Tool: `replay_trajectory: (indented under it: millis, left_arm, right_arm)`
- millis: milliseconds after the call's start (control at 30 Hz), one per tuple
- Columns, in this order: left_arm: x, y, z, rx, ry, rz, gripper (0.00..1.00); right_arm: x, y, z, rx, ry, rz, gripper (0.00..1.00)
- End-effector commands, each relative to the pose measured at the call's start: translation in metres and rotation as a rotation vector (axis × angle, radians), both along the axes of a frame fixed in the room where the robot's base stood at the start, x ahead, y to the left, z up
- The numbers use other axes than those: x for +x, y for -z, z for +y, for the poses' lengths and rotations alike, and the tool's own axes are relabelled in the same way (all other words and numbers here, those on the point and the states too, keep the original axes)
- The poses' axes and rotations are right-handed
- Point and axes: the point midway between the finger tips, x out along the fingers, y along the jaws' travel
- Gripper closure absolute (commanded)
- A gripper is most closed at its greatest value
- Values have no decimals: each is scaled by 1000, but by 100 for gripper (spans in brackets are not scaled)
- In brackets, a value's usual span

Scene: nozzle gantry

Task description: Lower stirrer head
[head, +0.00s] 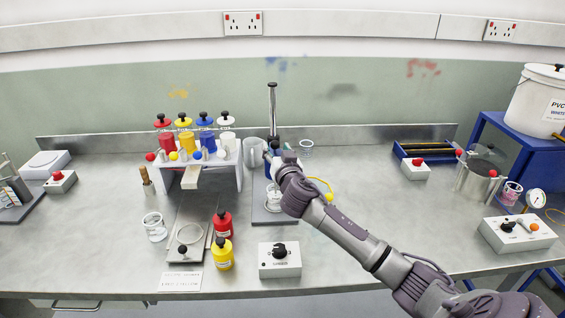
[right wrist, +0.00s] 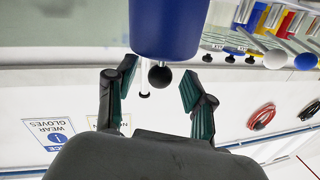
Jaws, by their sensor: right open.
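The stirrer stands at the middle of the bench, with an upright post (head: 272,105) and a grey base plate (head: 262,215). A glass beaker (head: 274,204) stands on that plate, partly behind my arm. The stirrer head (right wrist: 170,25) shows as a blue cylinder in the right wrist view; in the head view my arm mostly hides it. A round black knob (right wrist: 160,77) shows just by the cylinder. My right gripper (right wrist: 157,82) is open, with the knob appearing between its fingers; contact cannot be told. In the head view my right gripper (head: 279,157) is at the stirrer head. My left gripper is not in view.
A white rack (head: 238,172) with coloured bottles stands close on the left. Red (head: 222,222) and yellow (head: 221,255) bottles and a control box (head: 280,262) with a black knob stand in front.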

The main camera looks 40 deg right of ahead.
Motion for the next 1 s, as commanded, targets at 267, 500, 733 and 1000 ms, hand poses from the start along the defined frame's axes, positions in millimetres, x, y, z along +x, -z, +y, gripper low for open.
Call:
replay_trajectory:
  millis: [267, 500, 733, 1000]
  left_arm:
    - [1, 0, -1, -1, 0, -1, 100]
    - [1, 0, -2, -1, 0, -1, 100]
    - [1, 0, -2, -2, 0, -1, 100]
    - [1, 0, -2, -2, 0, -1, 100]
  right_arm:
    - [-57, 2, 22, 4, -3, 2, 47]
    - [-85, 2, 32, 1, -1, 3, 47]
    - [-90, 1, 33, -1, 1, 1, 47]
    - [-89, 1, 33, 0, 1, 2, 47]
